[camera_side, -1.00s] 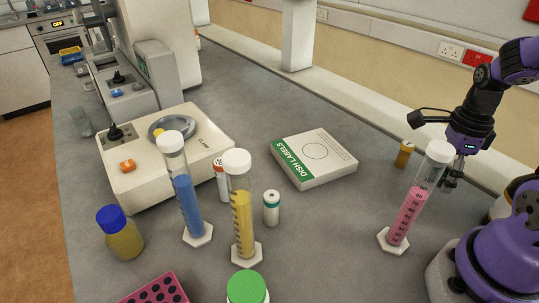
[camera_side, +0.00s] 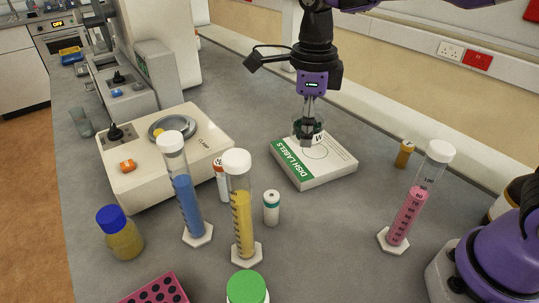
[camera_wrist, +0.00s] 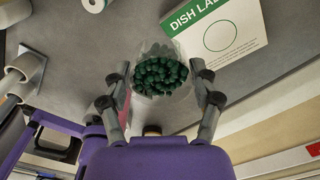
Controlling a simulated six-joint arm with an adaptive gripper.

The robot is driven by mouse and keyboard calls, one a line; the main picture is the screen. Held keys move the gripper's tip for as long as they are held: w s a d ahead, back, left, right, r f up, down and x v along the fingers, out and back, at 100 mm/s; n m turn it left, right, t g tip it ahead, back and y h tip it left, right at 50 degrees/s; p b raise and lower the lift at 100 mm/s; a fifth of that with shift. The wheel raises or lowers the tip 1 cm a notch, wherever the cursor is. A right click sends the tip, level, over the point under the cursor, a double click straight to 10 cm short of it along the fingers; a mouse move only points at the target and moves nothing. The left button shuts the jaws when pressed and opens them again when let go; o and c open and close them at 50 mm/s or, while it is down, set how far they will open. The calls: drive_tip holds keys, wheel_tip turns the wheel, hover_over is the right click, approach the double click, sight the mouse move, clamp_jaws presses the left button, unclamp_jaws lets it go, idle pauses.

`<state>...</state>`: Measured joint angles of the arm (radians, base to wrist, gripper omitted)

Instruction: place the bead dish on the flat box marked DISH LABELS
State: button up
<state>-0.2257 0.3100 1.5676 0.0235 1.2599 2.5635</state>
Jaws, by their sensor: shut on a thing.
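The bead dish (camera_wrist: 160,76) is a clear round dish full of dark green beads. In the wrist view it sits between the two fingers of my gripper (camera_wrist: 160,82), which is shut on it. In the side view my gripper (camera_side: 308,138) holds the dish over the back left part of the flat white box marked DISH LABELS (camera_side: 325,172). Whether the dish touches the box cannot be told. The box (camera_wrist: 238,30) has a green label band and a printed circle on top; in the wrist view it lies to the upper right of the dish.
A balance (camera_side: 200,135) stands left of the box. Tall cylinders with blue liquid (camera_side: 187,205), yellow liquid (camera_side: 242,225) and pink liquid (camera_side: 405,212) stand in front and to the right. A small white vial (camera_side: 271,208) and an amber vial (camera_side: 404,155) flank the box.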

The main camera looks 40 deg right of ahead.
drive_tip(key=shift+w+a+f, duration=0.1)
drive_tip(key=shift+w+a, duration=0.05)
drive_tip(key=shift+a, duration=0.25)
hover_over(313, 151)
wheel_tip(313, 151, down, 7)
drive_tip(key=shift+a+r, duration=0.15)
drive_tip(key=shift+f, duration=2.05)
drive_tip(key=shift+f, duration=0.1)
drive_tip(key=o, duration=1.2)
drive_tip(key=shift+c, duration=0.2)
